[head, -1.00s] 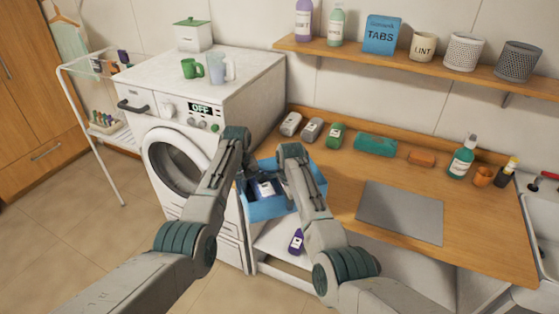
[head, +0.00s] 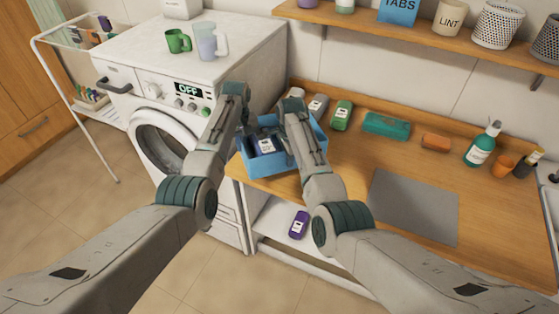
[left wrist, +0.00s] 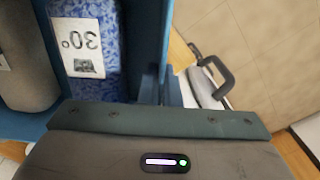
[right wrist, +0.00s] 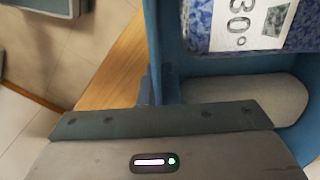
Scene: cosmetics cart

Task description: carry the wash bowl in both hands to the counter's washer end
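The wash bowl (head: 283,163) is a blue open box at the counter's left end, beside the washer (head: 165,110). I cannot tell whether it rests on the wood or hangs just above it. It looks level. Inside is a blue speckled packet (left wrist: 97,50) with a "30°" label, and grey items beside it. My left gripper (head: 243,122) is at the bowl's left wall and my right gripper (head: 287,122) at its right wall. In the wrist views each appears shut on the blue wall (left wrist: 150,45) (right wrist: 155,45); the fingertips are mostly hidden.
Grey and green bottles (head: 342,116), a teal roll (head: 386,125) and an orange block (head: 436,142) line the counter's back. A grey mat (head: 413,207) lies right of the bowl. Cups (head: 179,41) stand on the washer. A purple bottle (head: 299,224) is on the shelf below.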

